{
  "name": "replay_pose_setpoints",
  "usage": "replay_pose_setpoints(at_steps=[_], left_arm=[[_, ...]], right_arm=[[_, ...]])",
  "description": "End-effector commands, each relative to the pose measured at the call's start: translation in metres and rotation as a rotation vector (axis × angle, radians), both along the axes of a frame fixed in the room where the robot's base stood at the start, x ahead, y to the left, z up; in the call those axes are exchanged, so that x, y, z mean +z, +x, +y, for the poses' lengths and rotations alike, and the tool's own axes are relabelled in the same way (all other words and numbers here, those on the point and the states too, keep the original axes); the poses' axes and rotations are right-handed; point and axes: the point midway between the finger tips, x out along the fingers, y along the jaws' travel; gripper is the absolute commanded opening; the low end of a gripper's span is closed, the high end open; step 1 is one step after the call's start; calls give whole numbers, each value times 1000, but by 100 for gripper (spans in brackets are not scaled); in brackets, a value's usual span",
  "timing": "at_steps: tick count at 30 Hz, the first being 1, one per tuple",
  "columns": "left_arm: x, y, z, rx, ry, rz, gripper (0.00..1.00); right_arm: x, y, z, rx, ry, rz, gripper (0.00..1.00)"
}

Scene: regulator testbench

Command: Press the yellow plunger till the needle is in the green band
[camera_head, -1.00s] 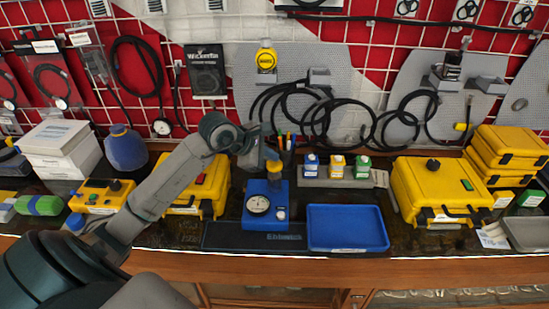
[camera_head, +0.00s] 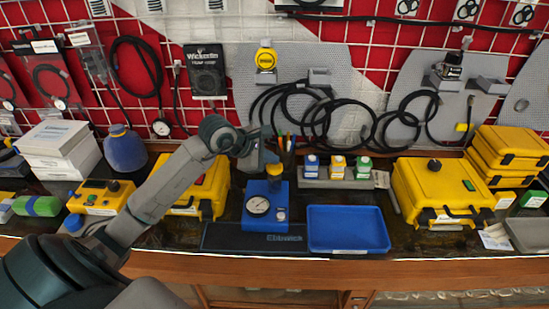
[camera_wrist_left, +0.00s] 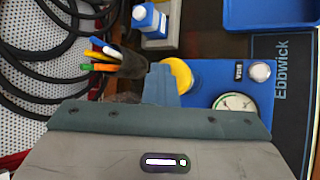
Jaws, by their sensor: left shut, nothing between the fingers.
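The blue regulator block (camera_head: 253,222) stands on the bench, with a round white gauge (camera_head: 257,205) on its face. The yellow plunger (camera_head: 274,169) is on top of the block's rear part; the wrist view shows its round yellow cap (camera_wrist_left: 181,74). My left gripper (camera_head: 270,158) is shut and empty, right at the plunger. In the wrist view its fingertips (camera_wrist_left: 159,84) cover one side of the cap; I cannot tell whether they touch it. The gauge (camera_wrist_left: 236,103) is partly hidden by the gripper there, and the needle is too small to read. My right gripper is out of view.
A blue tray (camera_head: 347,228) lies right of the block, and a dark Ebbwick mat (camera_head: 225,238) lies under it. A pen cup (camera_wrist_left: 120,65) stands close to my left gripper. Small bottles (camera_head: 337,167) and yellow cases (camera_head: 436,188) are further right.

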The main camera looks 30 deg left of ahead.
Motion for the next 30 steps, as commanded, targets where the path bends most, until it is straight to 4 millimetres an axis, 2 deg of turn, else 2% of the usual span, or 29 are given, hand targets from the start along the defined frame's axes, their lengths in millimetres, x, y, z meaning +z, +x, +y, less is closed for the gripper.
replay_pose_setpoints(at_steps=[8, 24, 30], left_arm=[[1, 0, 0, 1, 0, 3, 0], [34, 1, 1, 1, 1, 0, 0], [39, 1, 1, 1, 0, 2, 0]], right_arm=[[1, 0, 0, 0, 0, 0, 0], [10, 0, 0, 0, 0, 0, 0], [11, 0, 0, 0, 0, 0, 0]])
